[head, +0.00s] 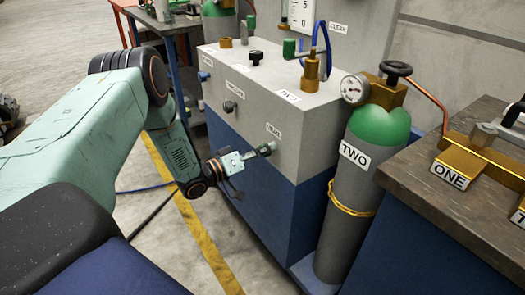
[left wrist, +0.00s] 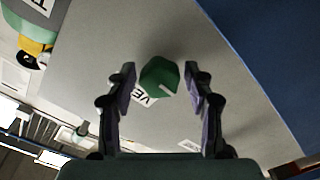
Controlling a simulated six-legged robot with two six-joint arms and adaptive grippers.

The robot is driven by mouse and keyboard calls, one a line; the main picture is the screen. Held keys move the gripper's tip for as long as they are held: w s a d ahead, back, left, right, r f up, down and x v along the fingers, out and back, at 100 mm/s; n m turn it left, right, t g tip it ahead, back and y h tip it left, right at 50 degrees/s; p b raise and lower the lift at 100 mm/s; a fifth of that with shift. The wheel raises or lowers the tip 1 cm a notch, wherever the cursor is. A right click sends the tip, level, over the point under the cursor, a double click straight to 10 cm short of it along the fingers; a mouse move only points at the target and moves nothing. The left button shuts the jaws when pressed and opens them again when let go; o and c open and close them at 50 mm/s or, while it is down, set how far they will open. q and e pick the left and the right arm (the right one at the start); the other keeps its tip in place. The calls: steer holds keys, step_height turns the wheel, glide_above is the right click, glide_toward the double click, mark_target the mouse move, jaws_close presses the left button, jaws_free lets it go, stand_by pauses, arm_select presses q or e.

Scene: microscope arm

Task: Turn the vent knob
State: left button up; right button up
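The vent knob (left wrist: 158,77) is a green faceted knob on a grey panel in the left wrist view. A white label starting "VE" (left wrist: 145,95) is beside it, partly covered. My left gripper (left wrist: 160,72) is open, with one finger on each side of the knob in that view and a visible gap to each. In the head view my left gripper (head: 256,153) is at the front face of the grey cabinet (head: 310,130), just below a white label (head: 273,130). The knob is mostly hidden there. My right gripper is not in view.
A grey cylinder labelled TWO (head: 352,195) with a green shoulder and gauge stands right of the cabinet. A bench (head: 450,205) with brass fittings is farther right. The cabinet carries other knobs, including a black one (head: 230,107). Floor at lower left is partly clear.

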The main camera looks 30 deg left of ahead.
arm_select(q)
steer(key=shift+o, duration=0.3)
steer(key=v, duration=1.2)
steer(key=shift+f, duration=0.1)
stand_by(0.4)
